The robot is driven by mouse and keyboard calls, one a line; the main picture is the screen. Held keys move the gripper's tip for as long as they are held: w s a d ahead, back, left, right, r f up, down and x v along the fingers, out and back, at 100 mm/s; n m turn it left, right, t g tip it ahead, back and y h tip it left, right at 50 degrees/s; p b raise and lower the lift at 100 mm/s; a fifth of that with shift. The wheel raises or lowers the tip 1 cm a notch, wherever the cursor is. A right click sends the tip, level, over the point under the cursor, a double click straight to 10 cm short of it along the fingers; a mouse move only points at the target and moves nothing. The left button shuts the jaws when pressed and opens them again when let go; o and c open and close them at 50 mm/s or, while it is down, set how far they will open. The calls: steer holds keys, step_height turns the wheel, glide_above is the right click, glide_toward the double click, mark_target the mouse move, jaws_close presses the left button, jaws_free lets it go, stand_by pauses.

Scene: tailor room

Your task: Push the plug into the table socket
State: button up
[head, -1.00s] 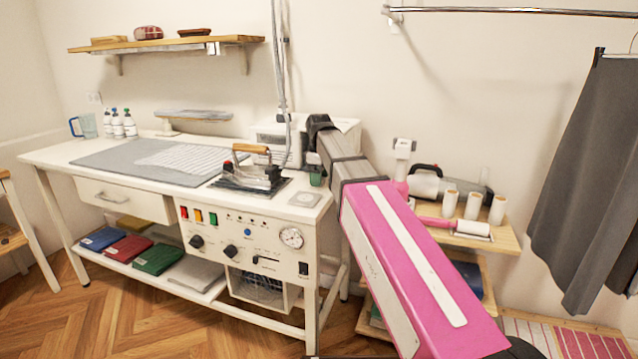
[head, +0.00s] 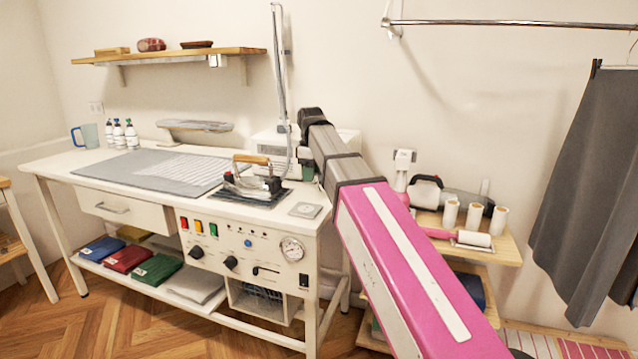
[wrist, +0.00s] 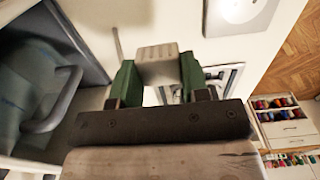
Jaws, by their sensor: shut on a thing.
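A small light grey plug (wrist: 157,66) is clamped between the green fingers of my gripper (wrist: 157,80) in the wrist view. Its prongs are not visible. A pale square plate with a round centre (head: 305,210), which looks like the table socket, lies at the front right corner of the white table (head: 60,165). The plate also shows at the top of the wrist view (wrist: 238,14), to the right of and apart from the plug. In the head view my gripper (head: 307,172) is mostly hidden behind my arm, near the table's right end, beyond the plate.
An iron (head: 252,180) stands on a dark mat left of the plate, with a vertical metal pole (head: 280,70) behind it. A white box (head: 268,145) is at the table's back. A wooden shelf cart (head: 490,240) with white spools stands to the right.

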steer(key=s+a+r, duration=0.3)
steer(key=a+r, duration=0.2)
steer(key=a, duration=0.2)
steer(key=shift+s+a+r, duration=0.15)
steer(key=shift+s+a, duration=0.25)
steer(key=shift+d, duration=0.1)
